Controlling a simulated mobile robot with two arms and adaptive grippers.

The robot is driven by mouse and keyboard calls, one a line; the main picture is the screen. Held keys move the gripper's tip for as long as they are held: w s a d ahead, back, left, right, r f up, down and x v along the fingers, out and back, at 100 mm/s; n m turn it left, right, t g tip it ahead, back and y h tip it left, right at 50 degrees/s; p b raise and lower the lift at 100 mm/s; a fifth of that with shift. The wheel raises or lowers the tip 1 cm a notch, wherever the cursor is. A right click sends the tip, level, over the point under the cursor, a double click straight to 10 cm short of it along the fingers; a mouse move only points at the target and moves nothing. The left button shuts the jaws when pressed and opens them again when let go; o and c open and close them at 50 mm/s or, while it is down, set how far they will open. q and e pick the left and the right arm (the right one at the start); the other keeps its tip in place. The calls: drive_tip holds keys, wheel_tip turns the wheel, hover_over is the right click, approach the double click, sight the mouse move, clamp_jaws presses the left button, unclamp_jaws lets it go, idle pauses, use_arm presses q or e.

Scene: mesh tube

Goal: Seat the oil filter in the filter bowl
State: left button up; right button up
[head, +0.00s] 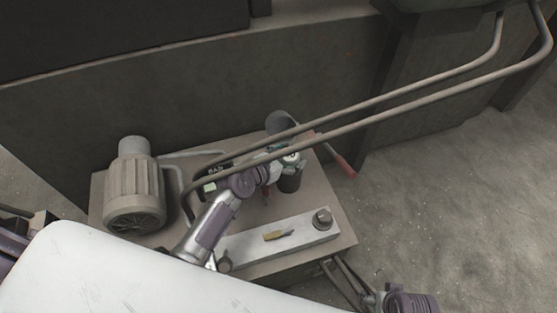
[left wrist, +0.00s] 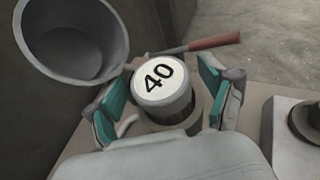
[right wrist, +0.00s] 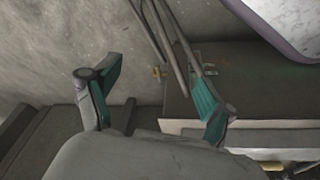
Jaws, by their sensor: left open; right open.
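The oil filter (left wrist: 160,86) is a short cylinder with a white top marked 40 and a darker lower band. Its pale top also shows in the head view (head: 292,159). My left gripper (head: 273,172) is above it and open, with teal-padded fingers on either side; I cannot tell whether they touch it. A large empty grey cup (left wrist: 75,42), which looks like the filter bowl, stands behind to the left in the left wrist view and shows in the head view (head: 281,123). My right gripper (right wrist: 153,95) is open and empty, beyond the bench's front right edge.
A ribbed motor (head: 134,195) stands at the bench's left. A pale block (head: 285,240) with a yellow-handled tool (head: 280,235) lies at the front. Two long bent pipes (head: 410,97) cross above the bench. A red handle (head: 341,164) juts past the right edge.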

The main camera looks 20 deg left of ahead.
use_arm(q)
drive_tip(key=p+v, duration=0.3)
drive_tip(key=v, duration=0.9)
use_arm(e)
drive_tip(key=s+f, duration=0.3)
drive_tip(key=f, duration=0.7)
drive_tip(key=shift+s+d+f+g, duration=0.2)
drive_tip(key=shift+s+f+g, duration=0.15)
drive_tip(key=shift+g, duration=0.05)
